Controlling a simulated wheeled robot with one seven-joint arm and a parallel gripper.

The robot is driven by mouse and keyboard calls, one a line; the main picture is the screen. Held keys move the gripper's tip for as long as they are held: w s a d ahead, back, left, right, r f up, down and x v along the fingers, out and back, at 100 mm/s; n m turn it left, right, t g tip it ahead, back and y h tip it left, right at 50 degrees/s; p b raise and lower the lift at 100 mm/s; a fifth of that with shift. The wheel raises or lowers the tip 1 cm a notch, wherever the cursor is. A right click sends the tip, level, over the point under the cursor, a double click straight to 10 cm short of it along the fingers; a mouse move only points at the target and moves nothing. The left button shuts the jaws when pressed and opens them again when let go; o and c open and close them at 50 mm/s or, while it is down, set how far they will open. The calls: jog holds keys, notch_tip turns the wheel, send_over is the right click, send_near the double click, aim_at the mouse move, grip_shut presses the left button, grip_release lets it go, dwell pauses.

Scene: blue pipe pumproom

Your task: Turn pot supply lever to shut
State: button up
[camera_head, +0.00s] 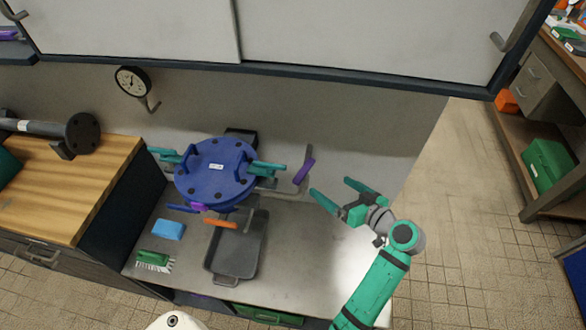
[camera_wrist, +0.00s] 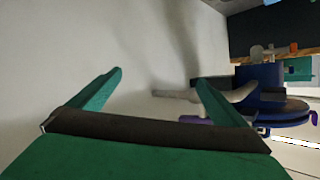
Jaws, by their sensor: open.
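A blue pot (camera_head: 213,170) with a round bolted lid stands on the grey bench. A pipe (camera_head: 272,191) leaves its right side and ends at an upright purple lever (camera_head: 305,171). An orange lever (camera_head: 220,223) is at the pot's front. I cannot tell from any label which one is the pot supply lever. My gripper (camera_head: 335,191) is open and empty, to the right of the purple lever and apart from it. In the wrist view, the pot (camera_wrist: 262,84) lies to the right of my gripper (camera_wrist: 159,77), with the pipe partly behind the right finger.
A grey tray (camera_head: 262,240) sits in front of the pot. A blue sponge (camera_head: 169,229) and a green brush (camera_head: 154,260) lie left of it. A wall cabinet (camera_head: 350,35) hangs above. A gauge (camera_head: 132,81) is on the wall. The bench's right part is clear.

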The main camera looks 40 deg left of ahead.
aim_at(301, 169)
jog(key=s+r+n+g, duration=0.1)
jog(key=r+n+g, duration=0.1)
jog(key=r+n, duration=0.1)
jog(key=s+a+r+n+g, duration=0.1)
jog(key=r+n+g, duration=0.1)
jog(key=r, duration=0.2)
jog(key=s+r+n+g, duration=0.1)
jog(key=r+n+g, duration=0.2)
jog(key=r, duration=0.1)
jog(key=shift+s+a+n+h, duration=0.2)
jog(key=shift+s+n+h, duration=0.1)
jog(key=shift+s+h, duration=0.1)
jog(key=shift+s+a, duration=0.2)
jog(key=shift+a, duration=0.05)
jog(key=x, duration=1)
jog(key=shift+a+f, duration=0.15)
jog(key=shift+c, duration=0.4)
